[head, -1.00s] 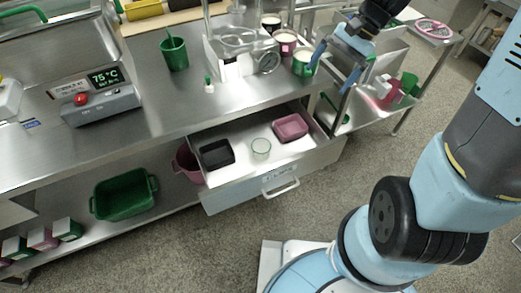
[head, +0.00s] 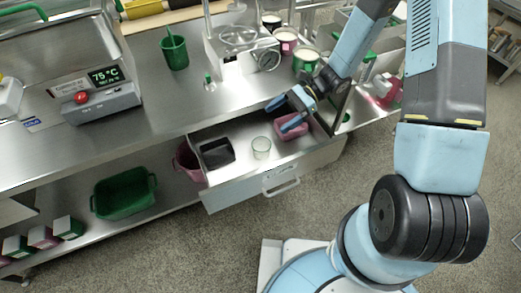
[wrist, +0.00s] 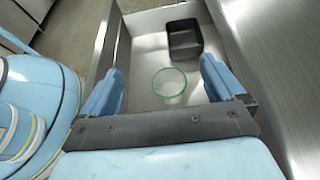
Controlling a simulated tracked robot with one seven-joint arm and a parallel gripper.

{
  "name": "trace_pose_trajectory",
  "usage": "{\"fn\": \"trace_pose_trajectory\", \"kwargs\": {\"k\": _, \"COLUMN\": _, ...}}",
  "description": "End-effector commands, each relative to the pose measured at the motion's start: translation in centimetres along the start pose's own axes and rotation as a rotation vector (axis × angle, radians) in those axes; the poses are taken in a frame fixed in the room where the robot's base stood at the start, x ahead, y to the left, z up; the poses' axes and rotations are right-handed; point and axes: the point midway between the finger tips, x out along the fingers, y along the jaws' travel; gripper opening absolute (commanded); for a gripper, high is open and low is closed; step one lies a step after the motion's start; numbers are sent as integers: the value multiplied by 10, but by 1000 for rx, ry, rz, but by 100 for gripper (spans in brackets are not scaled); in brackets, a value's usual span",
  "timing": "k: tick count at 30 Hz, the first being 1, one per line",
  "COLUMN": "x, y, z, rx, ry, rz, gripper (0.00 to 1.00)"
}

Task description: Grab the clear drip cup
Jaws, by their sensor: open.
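The clear drip cup (head: 261,148) stands in the open drawer (head: 237,181), between a black tray and a pink tray. In the wrist view the cup (wrist: 170,84) shows a green-tinted rim and lies ahead of my fingers, roughly between them in the picture. My gripper (head: 285,113) is open and empty. In the head view it is above the right part of the drawer, over the pink tray and to the right of the cup. The cup is fully visible and apart from my fingers.
The black tray (head: 215,153) is left of the cup, and the pink tray (head: 291,127) is partly hidden under my gripper. The steel worktop (head: 150,105) edge runs behind the drawer. Several cups (head: 305,58) stand on the worktop near my arm.

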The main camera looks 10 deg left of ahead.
Motion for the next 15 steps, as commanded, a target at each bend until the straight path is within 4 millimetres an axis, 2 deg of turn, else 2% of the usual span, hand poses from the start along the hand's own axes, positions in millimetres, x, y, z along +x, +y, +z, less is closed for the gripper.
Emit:
{"fn": "trace_pose_trajectory", "kwargs": {"k": 8, "x": 13, "y": -2, "z": -19, "rx": 34, "ry": -27, "rz": -8, "gripper": 96}}
{"fn": "trace_pose_trajectory", "kwargs": {"k": 15, "x": 27, "y": -2, "z": -50, "rx": 34, "ry": -26, "rz": -7, "gripper": 96}}
